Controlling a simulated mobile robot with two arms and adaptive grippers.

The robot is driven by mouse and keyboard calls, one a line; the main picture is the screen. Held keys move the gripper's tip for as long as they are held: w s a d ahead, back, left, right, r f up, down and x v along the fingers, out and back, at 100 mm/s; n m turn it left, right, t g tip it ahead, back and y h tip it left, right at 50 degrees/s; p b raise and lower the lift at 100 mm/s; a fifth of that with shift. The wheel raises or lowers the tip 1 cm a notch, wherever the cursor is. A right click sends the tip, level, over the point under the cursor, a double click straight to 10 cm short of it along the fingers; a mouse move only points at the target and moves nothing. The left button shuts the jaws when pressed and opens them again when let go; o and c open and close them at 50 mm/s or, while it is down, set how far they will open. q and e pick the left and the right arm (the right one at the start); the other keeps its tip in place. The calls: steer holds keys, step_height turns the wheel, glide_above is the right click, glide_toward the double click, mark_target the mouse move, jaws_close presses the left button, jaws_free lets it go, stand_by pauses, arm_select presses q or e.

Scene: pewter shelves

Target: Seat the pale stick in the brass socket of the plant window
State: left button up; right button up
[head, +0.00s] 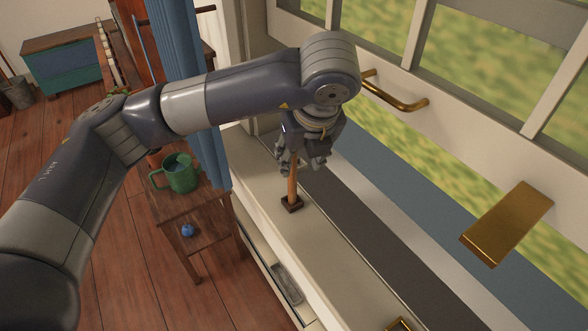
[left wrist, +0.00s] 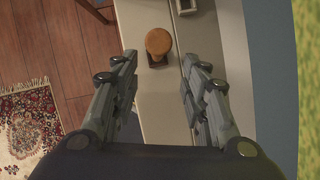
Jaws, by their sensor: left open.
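The stick (head: 292,187) looks orange-brown and stands upright in a small dark square base (head: 291,204) on the pale sill. My left gripper (head: 301,168) is open and points down at its upper end, which the fingers partly hide. In the left wrist view the stick's round top (left wrist: 159,41) lies beyond the gap between the open fingertips (left wrist: 165,72), and nothing is gripped. A small brass piece (head: 399,325) shows at the bottom edge of the head view, cut off; I cannot tell if it is the socket. My right gripper is not in view.
A brass handle (head: 395,92) and a brass plate (head: 507,222) are by the window frame. A blue curtain (head: 180,60) hangs left of the sill. A stool (head: 205,215) holds a green watering can (head: 180,174). The sill in front of the stick is clear.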

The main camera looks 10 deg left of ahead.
mark_target(294, 167)
arm_select(q)
steer(key=x, duration=0.3)
steer(key=shift+f, duration=0.15)
steer(key=shift+w+a+f, duration=0.1)
steer(key=shift+w+f, duration=0.05)
steer(key=shift+f, duration=0.05)
steer(key=x, duration=0.1)
steer(key=p+x, duration=0.1)
steer(key=x, duration=0.2)
steer(key=shift+a+p, duration=0.3)
steer(key=shift+w+f, duration=0.3)
steer(key=shift+f, duration=0.15)
steer(key=shift+c, duration=0.2)
steer(key=shift+s, duration=0.1)
steer(key=c, duration=0.4)
jaws_close()
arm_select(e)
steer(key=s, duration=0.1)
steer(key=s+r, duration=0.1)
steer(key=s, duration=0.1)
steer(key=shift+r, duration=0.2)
